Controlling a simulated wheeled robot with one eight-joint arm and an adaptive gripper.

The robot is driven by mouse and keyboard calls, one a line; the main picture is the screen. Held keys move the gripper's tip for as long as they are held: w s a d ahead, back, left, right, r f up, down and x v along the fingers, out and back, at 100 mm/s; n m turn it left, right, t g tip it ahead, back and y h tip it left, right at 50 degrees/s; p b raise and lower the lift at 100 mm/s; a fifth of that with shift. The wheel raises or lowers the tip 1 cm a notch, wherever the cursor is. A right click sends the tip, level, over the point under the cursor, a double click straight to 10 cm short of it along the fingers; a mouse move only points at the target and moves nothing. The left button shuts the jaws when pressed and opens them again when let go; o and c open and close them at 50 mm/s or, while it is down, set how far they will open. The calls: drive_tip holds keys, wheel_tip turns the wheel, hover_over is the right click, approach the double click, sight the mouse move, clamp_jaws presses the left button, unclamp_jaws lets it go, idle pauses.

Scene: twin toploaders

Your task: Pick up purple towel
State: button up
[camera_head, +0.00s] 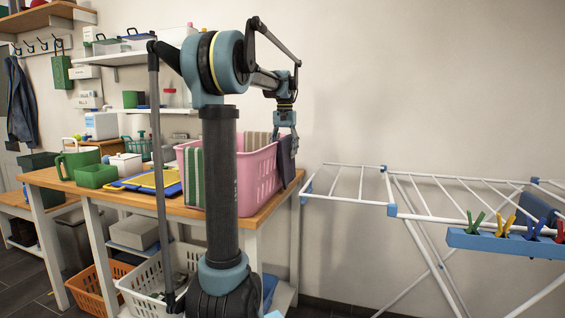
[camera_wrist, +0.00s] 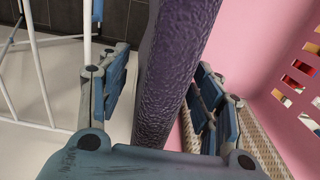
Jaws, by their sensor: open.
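The dark purple towel (camera_head: 284,171) hangs over the right side of the pink basket (camera_head: 262,180) on the wooden table. In the wrist view the towel (camera_wrist: 178,70) runs as a thick textured band between the two fingers of my gripper (camera_wrist: 160,85). The fingers stand open, one on each side of it, with visible gaps. The right finger is on the side of the pink basket wall (camera_wrist: 262,60). In the head view my gripper (camera_head: 287,140) points down at the basket's right rim and covers the towel's upper part.
A white drying rack (camera_head: 350,202) stands right of the table, with a blue peg tray (camera_head: 490,241) on it. Green tubs (camera_head: 96,176) and a yellow-blue board (camera_head: 150,182) lie on the table's left. A white crate (camera_head: 150,284) and an orange crate (camera_head: 90,290) are below.

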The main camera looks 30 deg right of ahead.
drive_tip(key=c, duration=1.4)
drive_tip(key=shift+r, duration=14)
drive_tip(key=shift+s, duration=0.1)
